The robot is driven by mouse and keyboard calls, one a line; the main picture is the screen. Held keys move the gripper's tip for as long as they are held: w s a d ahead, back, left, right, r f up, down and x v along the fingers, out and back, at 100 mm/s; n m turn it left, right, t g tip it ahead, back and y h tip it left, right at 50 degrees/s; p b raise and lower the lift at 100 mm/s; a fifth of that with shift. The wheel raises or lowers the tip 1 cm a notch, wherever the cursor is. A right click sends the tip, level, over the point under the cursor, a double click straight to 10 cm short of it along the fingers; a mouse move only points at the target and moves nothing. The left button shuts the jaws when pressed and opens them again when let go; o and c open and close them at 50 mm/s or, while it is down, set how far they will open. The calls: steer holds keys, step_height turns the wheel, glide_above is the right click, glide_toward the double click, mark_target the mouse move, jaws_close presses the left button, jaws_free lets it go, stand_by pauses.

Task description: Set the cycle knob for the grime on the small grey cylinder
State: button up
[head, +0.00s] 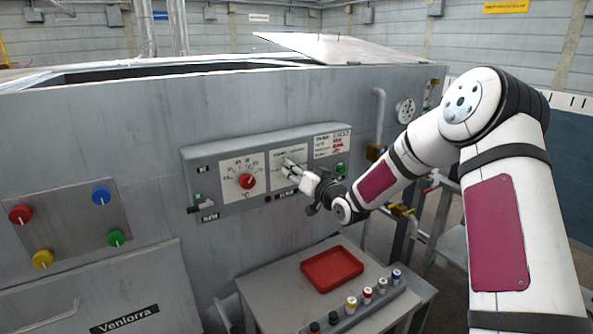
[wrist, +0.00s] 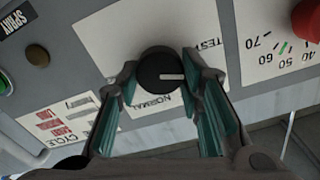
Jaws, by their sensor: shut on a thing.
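My gripper (head: 293,172) reaches the middle plate of the grey control panel. In the wrist view its two teal-padded fingers (wrist: 160,86) are shut on the sides of a round black knob (wrist: 158,60). The knob's white pointer line points right in that view, which shows the panel upside down. "NORMAL" (wrist: 152,104) reads below the knob and "TEST" (wrist: 212,43) at its upper right; other labels are hidden by the fingers. A card headed "CYCLE" (wrist: 55,118) with red print lies beside the plate; its lines are too small to read. I see no small grey cylinder.
A red dial knob (head: 247,181) with a number scale sits left of the gripper. Below, a side table holds an empty red tray (head: 332,267) and a rack (head: 358,314) of several coloured-topped pieces. A plate with four-colour knobs (head: 70,226) is at far left.

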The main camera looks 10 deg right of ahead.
steer(key=shift+d+m+p, duration=0.15)
steer(key=shift+m+p, duration=0.5)
steer(key=shift+m, duration=3.15)
steer(key=o, duration=1.2)
steer(key=shift+f, duration=0.1)
steer(key=shift+c, duration=0.2)
steer(key=v, duration=1.2)
